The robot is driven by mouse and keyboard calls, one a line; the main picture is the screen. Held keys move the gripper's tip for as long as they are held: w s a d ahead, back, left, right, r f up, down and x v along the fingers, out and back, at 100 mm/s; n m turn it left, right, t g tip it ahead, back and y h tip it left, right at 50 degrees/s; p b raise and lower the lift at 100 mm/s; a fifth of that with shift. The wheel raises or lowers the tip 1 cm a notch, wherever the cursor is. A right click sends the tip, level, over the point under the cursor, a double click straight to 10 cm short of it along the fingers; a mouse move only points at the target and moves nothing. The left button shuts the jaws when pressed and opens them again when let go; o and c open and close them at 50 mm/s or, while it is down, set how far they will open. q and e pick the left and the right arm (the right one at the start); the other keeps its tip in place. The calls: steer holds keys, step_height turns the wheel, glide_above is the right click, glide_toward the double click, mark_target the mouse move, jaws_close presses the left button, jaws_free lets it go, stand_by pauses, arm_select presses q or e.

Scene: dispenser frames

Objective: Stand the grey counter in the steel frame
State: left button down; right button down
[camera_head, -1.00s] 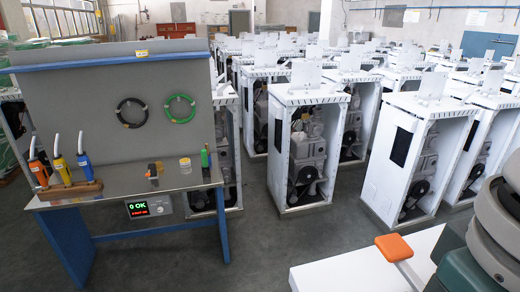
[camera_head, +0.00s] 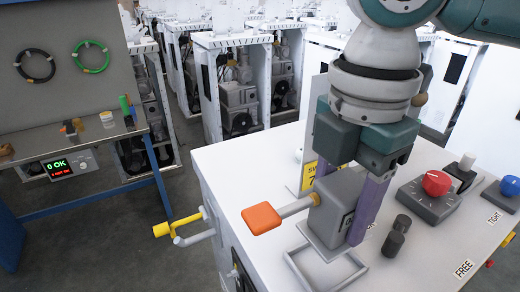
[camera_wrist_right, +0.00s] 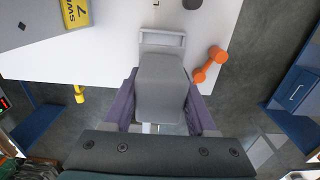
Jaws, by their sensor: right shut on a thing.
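The grey counter (camera_head: 332,207) is a boxy block with an orange paddle (camera_head: 262,218) on a rod at its side. My right gripper (camera_head: 345,200) reaches down from above, its purple fingers shut on the counter's two sides. The right wrist view shows the counter (camera_wrist_right: 160,78) between the fingers (camera_wrist_right: 160,100), with the orange paddle lever (camera_wrist_right: 209,66) at its right. The steel frame (camera_head: 352,277) is a thin rectangular rail on the white top. The counter's lower end overlaps the frame in the picture; I cannot tell whether it is inside or above it. My left gripper is out of view.
A workbench (camera_head: 75,140) stands at left.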

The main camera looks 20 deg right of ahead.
mark_target(333, 237)
steer(key=shift+r, duration=0.1)
steer(key=shift+r+p, duration=0.15)
steer(key=shift+p, duration=0.5)
steer(key=shift+f+b, duration=1.5)
steer(key=shift+f, duration=1.3)
steer(key=shift+r+p, duration=0.1)
steer(key=shift+p, duration=0.2)
